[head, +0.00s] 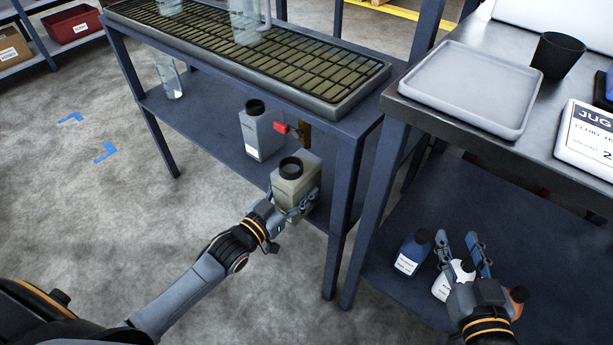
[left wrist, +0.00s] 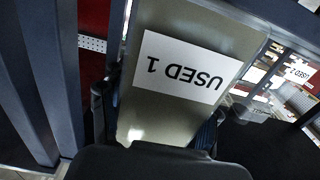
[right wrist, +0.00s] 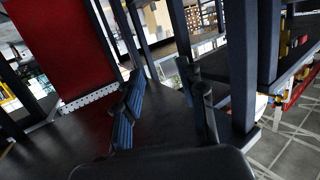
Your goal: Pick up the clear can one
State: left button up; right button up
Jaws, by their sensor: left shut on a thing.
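A squarish olive-tinted can (head: 290,190) with a black cap is at the front of the trolley's lower shelf. In the left wrist view its label reads "USED 1" (left wrist: 188,66), upside down. My left gripper (head: 296,207) is shut on this can, with a finger on each side. I cannot tell whether its base touches the shelf. A greyer can (head: 264,137) with a black cap and white label stands behind it on the shelf; its label is unreadable. My right gripper (head: 479,252) is open over the right-hand lower shelf, and nothing shows between its fingers in the right wrist view (right wrist: 165,110).
A red valve-like part (head: 281,127) is beside the grey can. A clear container (head: 170,80) stands at the shelf's left. A grated tray (head: 345,97) tops the trolley. Blue (head: 411,250) and white (head: 444,287) bottles stand near my right gripper. Trolley legs (head: 338,215) are close to the held can.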

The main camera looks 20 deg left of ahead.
pick_arm(q)
jog(key=v, duration=0.1)
jog(key=p+v, duration=0.1)
jog(key=v, duration=0.3)
jog(key=shift+s+a+r, duration=0.1)
jog(key=shift+s+r, duration=0.1)
jog(key=shift+r, duration=0.05)
jog(key=p, duration=0.2)
send_near(282, 202)
jog(key=x, duration=0.3)
jog(key=shift+r, duration=0.15)
pick_arm(e)
jog(key=s+d+f+g+h, duration=0.2)
jog(key=s+d+f+g, duration=0.2)
jog(key=s+f+g, duration=0.4)
notch_tip(282, 202, down, 2)
jog(key=shift+s+f, duration=0.2)
jog(key=shift+s, duration=0.35)
